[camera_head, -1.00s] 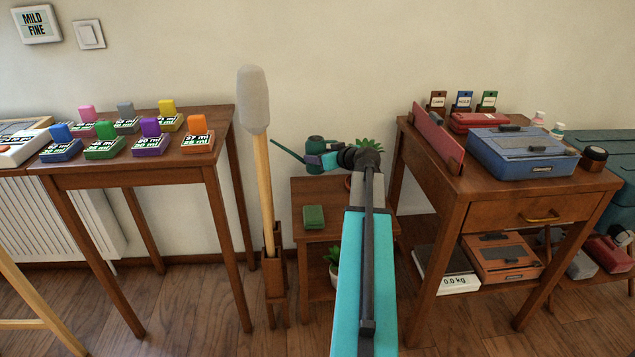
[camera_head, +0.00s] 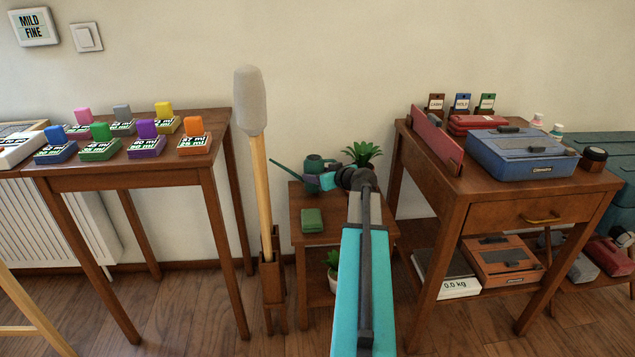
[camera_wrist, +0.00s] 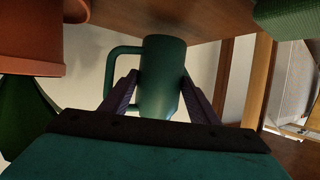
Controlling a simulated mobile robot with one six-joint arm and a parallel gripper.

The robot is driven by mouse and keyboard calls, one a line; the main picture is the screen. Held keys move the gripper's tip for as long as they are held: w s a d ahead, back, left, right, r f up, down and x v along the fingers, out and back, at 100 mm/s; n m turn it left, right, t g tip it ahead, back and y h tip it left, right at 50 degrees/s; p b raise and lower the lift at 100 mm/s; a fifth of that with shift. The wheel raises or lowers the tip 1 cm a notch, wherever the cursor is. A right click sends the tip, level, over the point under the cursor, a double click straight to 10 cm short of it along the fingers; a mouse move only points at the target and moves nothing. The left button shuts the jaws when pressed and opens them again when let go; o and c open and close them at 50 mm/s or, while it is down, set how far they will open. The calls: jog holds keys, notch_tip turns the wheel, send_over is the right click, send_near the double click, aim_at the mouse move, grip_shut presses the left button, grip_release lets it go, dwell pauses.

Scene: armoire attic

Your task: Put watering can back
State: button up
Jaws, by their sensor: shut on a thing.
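The watering can (camera_head: 314,163) is dark green with a long thin spout pointing left. My gripper (camera_head: 327,181) is shut on it, over the back of the small low wooden table (camera_head: 336,222). In the wrist view the can (camera_wrist: 162,72) sits between the two fingers of my gripper (camera_wrist: 162,92), with its loop handle at the left. One end of the can meets the tabletop in that view; I cannot tell whether it rests on it.
A green box (camera_head: 312,220) lies on the low table's front left. A leafy plant (camera_head: 362,152) stands behind my arm; its terracotta pot (camera_wrist: 30,38) shows in the wrist view. A tall grey-headed mallet (camera_head: 251,100) stands left. A drawer table (camera_head: 480,215) is at right.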

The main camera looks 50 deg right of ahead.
jog(key=shift+f, duration=0.95)
jog(key=shift+f+b, duration=0.1)
jog(key=shift+b, duration=0.3)
jog(key=o, duration=1.3)
jog(key=p+v, duration=0.2)
jog(key=v, duration=1)
jog(key=shift+p, duration=0.4)
jog(key=shift+s, duration=0.15)
